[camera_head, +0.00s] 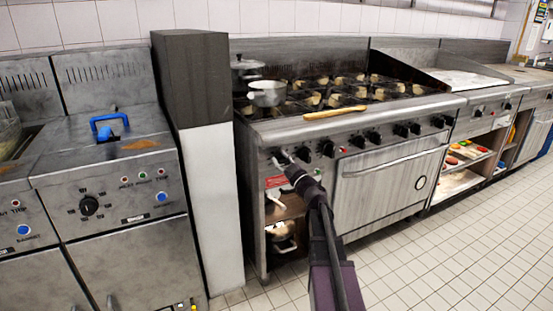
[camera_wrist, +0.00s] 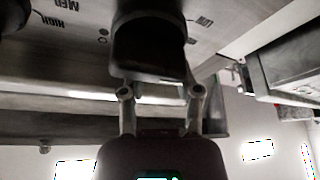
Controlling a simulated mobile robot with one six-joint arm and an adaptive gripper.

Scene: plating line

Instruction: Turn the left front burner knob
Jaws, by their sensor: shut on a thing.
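The stove (camera_head: 275,128) stands in the middle of the head view, with a row of black knobs along its front panel. The burner knob at the panel's left end shows large and dark in the wrist view (camera_wrist: 150,45), beside printed MED and HIGH marks. My gripper (camera_head: 281,157) is at that left end in the head view. In the wrist view my gripper (camera_wrist: 157,82) has a finger on each side of the knob and is shut on it. The knob's pointer and exact angle cannot be made out.
A second knob (camera_head: 303,154) sits close to the right of my gripper. A pot (camera_head: 267,93) and a wooden rolling pin (camera_head: 336,112) are on the stove top. A fryer (camera_head: 110,190) and a white-and-dark partition (camera_head: 210,190) stand to the left. The tiled floor in front is clear.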

